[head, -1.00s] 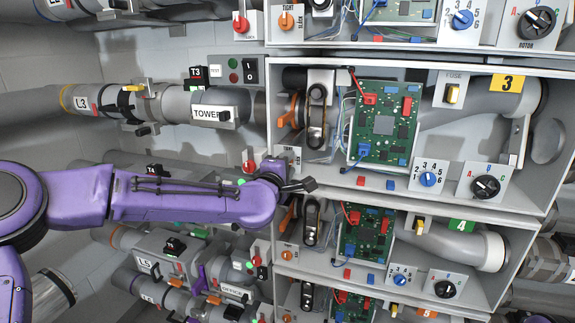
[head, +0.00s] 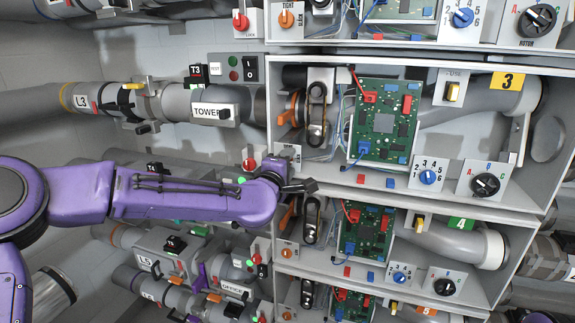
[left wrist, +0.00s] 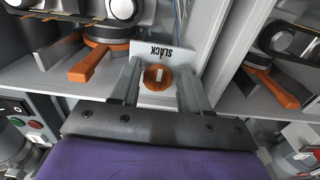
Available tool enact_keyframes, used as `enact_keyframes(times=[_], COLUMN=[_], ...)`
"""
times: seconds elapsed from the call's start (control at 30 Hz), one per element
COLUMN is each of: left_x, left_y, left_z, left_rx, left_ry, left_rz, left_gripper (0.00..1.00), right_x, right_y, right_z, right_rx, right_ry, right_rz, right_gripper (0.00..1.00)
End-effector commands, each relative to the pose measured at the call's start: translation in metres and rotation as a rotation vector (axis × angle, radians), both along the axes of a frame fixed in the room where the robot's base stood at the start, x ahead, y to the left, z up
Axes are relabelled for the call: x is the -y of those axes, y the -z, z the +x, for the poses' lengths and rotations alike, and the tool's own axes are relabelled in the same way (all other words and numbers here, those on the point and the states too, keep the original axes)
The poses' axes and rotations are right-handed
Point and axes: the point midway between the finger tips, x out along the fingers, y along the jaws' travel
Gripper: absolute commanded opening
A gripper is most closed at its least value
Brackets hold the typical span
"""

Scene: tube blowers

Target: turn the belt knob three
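The belt knob of unit three is an orange round knob (left wrist: 158,77) with a pale bar across it. It sits on a grey plate (left wrist: 163,48) marked SLACK, upside down in the left wrist view. My left gripper (left wrist: 161,86) has its two fingers apart, one on each side of the knob, with a small gap visible on both sides. In the head view my left gripper (head: 290,183) is at the lower left corner of the unit three box and hides the knob. My right gripper is in neither view.
The unit three box (head: 520,188) holds a circuit board (head: 383,122), a blue dial (head: 428,177), a black rotor dial (head: 486,185) and a belt loop (head: 316,115). Similar boxes stand above and below. A red knob (head: 249,164) is close left of the gripper.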

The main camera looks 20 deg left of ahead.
Motion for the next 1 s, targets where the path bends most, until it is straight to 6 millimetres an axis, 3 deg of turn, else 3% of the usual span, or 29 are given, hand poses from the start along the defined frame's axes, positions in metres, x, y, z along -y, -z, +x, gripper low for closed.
enact_keyframes(times=[0.17,0.4,0.53,1.0], left_x=[-0.001,-0.002,-0.003,-0.004], left_y=[0.001,0.002,0.001,0.0], left_z=[-0.018,-0.076,-0.097,-0.105], left_rx=[0.004,0.003,0.002,-0.001], left_ry=[0.001,0.002,0.001,0.0], left_rz=[-0.001,-0.001,0.0,0.0], left_gripper=[0.46,0.46,0.46,0.46], right_x=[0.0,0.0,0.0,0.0], right_y=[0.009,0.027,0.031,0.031], right_z=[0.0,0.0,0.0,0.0], right_rx=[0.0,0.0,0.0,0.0], right_ry=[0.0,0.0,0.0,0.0], right_rz=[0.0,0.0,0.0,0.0], right_gripper=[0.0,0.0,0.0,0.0])
